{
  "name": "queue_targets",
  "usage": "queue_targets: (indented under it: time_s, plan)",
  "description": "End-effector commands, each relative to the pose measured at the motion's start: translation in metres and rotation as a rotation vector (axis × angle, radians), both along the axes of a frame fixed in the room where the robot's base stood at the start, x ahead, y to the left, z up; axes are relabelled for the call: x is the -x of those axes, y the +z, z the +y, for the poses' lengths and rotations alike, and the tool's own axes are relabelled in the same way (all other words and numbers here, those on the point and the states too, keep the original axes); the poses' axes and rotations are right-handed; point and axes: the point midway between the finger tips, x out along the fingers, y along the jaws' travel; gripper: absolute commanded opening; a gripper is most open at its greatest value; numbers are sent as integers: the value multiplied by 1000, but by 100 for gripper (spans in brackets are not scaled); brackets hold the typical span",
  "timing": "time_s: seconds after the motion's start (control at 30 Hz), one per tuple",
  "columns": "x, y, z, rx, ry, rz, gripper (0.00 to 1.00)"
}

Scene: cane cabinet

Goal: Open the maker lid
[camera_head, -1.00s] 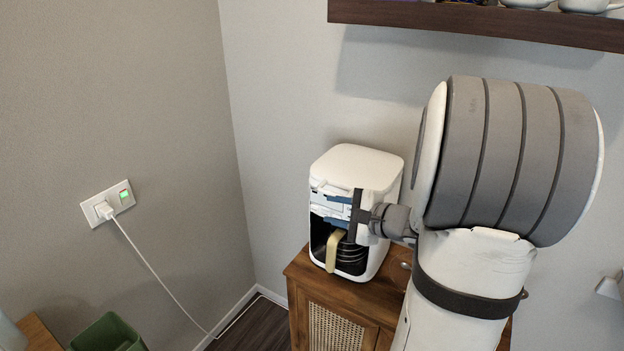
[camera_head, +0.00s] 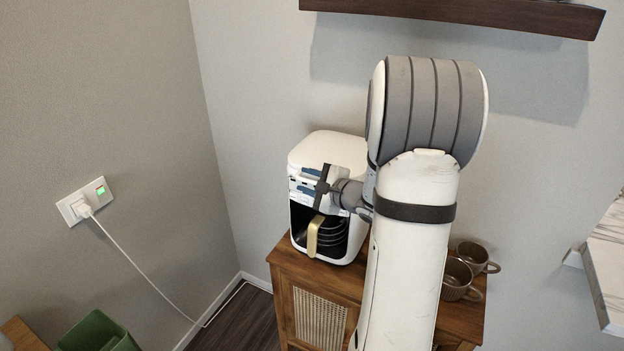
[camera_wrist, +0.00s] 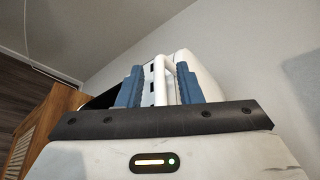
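The white coffee maker (camera_head: 328,147) stands on the wooden cabinet, its rounded top lid down. A dark pot with a tan handle (camera_head: 314,236) sits in its front opening. My gripper (camera_head: 302,181) is at the upper front of the maker, just below the lid's front edge. In the wrist view, my gripper's two blue fingers (camera_wrist: 158,84) stand apart, and a white bar-like handle (camera_wrist: 160,72) of the maker lies between them. I see a gap beside the left finger; whether the right finger touches the bar is unclear.
The cabinet (camera_head: 285,262) has a cane front. Brown mugs (camera_head: 456,276) stand on it, right of my arm. A dark shelf (camera_head: 450,14) hangs above. A wall outlet (camera_head: 86,200) with a plugged cable is at left, a green bin (camera_head: 97,333) below.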

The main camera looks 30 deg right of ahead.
Motion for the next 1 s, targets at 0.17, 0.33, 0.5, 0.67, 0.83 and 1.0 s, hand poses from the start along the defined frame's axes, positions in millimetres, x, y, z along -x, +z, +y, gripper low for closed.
queue_targets:
  time_s: [0.17, 0.33, 0.5, 0.67, 0.83, 1.0]
  plan:
    - [0, 0, 0, 0, 0, 0, 26]
    - [0, 0, 0, 0, 1, 0, 12]
    - [0, 0, 1, 0, 1, 0, 0]
    - [0, 0, 1, 0, 1, 0, 0]
    - [0, 0, 1, 1, 2, 0, 0]
    - [0, 4, -5, -5, -4, 3, 0]
